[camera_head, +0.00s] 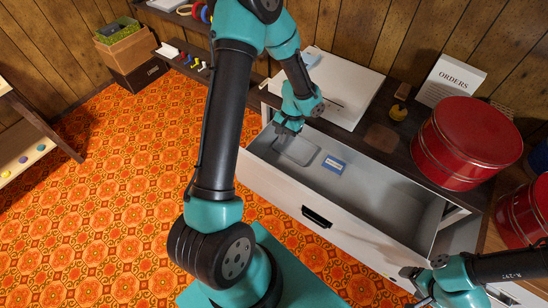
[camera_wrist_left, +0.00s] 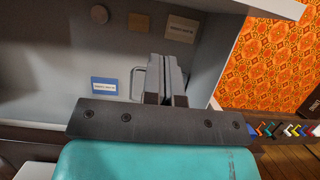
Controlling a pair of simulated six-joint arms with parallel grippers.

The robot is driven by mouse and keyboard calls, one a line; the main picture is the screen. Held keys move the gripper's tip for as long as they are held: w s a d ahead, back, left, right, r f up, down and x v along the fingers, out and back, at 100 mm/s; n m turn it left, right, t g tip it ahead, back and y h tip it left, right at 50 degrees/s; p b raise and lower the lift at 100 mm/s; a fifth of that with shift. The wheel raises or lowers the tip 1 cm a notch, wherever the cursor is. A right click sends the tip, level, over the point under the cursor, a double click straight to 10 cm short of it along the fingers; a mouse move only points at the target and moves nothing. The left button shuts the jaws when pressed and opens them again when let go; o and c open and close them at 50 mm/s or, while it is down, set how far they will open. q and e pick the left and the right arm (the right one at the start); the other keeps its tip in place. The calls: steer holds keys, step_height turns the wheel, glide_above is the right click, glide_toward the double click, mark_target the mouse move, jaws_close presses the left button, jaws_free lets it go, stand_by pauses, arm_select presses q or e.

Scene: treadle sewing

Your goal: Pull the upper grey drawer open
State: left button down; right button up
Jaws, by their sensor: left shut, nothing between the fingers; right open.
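The grey drawer (camera_head: 345,232) stands open in the head view, with a pale front, a dark handle (camera_head: 317,216) and a grey interior. A blue-and-white label (camera_head: 333,165) lies inside; a similar label also shows in the left wrist view (camera_wrist_left: 105,85). A thin rounded outline (camera_head: 296,150) shows beside it. My left gripper (camera_head: 289,127) is over the drawer's far left end, away from the handle. In the left wrist view its fingers (camera_wrist_left: 168,75) are together and empty. My right gripper (camera_head: 416,287) is open and empty near the drawer's right front corner, partly cut off.
Red round tins (camera_head: 468,140) and an ORDERS sign (camera_head: 452,80) stand on the dark top. A white panel (camera_head: 338,88) lies behind the drawer. A shelf with small coloured items (camera_head: 190,58) is at back left. The patterned floor (camera_head: 100,190) is clear in front.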

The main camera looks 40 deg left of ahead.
arm_select(q)
steer(key=s+f, duration=0.5)
steer(key=s, duration=0.1)
steer(key=shift+d+f, duration=0.25)
steer(key=shift+d, duration=0.15)
steer(key=shift+s, duration=0.25)
